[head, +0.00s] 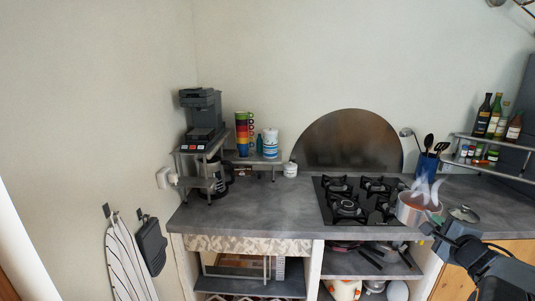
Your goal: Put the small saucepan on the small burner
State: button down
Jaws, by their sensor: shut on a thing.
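The small saucepan (407,213) is a light metal pot with reddish-orange contents and steam rising from it. It appears upright at the front right edge of the black gas hob (325,215). I cannot tell whether it touches the hob or counter, or is held above. My gripper (432,227) reaches in from the lower right and is shut on the saucepan, at its right side; the handle is mostly hidden by the gripper. The hob has several burners with black grates. The front left burner (347,208) looks large; I cannot tell surely which is the small one.
A lid (463,213) lies right of the saucepan. A blue utensil holder (427,166) stands behind it. A rack with bottles (494,140) is at the right. A round metal splash plate (348,140) stands behind the hob.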

jog(key=w+a+f, duration=0.3)
jog(key=a+f, duration=0.8)
jog(key=f, duration=0.2)
jog(key=w+a+f, duration=0.4)
jog(key=a+f, duration=0.7)
jog(key=f, duration=0.2)
jog(key=s+a+f+n+y, duration=0.25)
jog(key=a+f, duration=0.25)
jog(key=a, duration=0.4)
jog(key=s+f, duration=0.3)
jog(key=f, duration=0.2)
jog(key=shift+a+f+m, duration=0.2)
jog(key=shift+f+m, duration=0.1)
jog(key=shift+m, duration=0.15)
